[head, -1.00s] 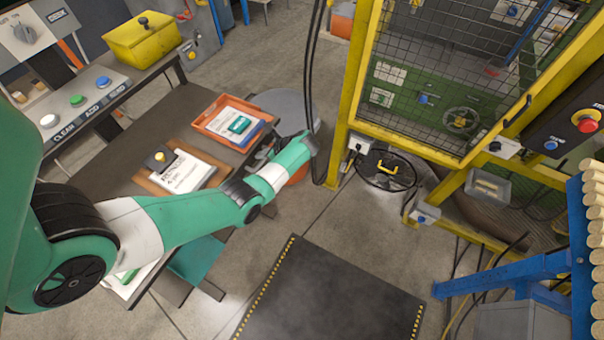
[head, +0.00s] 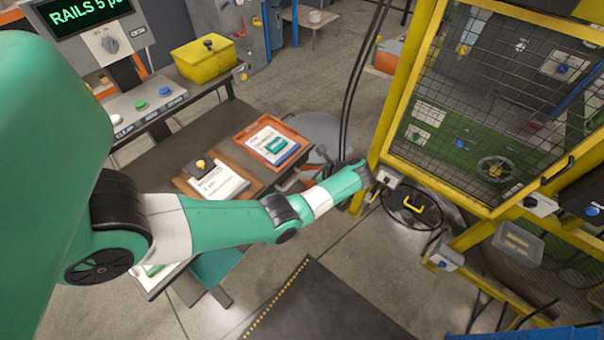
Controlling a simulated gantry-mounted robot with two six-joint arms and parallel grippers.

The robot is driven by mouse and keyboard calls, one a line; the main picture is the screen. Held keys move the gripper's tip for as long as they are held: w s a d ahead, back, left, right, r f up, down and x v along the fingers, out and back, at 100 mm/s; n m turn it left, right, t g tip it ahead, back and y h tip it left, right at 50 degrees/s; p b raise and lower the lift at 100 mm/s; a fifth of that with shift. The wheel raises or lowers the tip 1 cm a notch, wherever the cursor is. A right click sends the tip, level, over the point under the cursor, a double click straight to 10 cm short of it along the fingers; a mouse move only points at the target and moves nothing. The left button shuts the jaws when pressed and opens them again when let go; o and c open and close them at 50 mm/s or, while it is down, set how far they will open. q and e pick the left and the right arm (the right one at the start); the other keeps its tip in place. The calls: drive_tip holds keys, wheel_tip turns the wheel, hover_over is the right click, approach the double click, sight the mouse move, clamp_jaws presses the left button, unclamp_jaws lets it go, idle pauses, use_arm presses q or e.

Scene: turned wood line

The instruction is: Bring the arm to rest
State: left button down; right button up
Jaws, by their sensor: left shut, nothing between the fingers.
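My left arm comes in from the left, green and white, and reaches across the picture above the dark bench. Its wrist end lies in front of the yellow machine frame's corner post. My left gripper (head: 323,153) is a small dark shape just behind the wrist, near the bench's far right end. It is shut and holds nothing. Its fingers are small and partly hidden by the wrist. My right gripper is out of view.
The bench (head: 187,147) carries an orange tray (head: 244,138) with papers and a clipboard (head: 219,184). A yellow box (head: 203,60) and a button panel (head: 148,100) stand behind. A yellow mesh-fronted machine (head: 402,85) stands right. A dark floor mat (head: 320,305) lies clear in front.

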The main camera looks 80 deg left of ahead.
use_arm(q)
drive_tip(key=shift+v, duration=0.8)
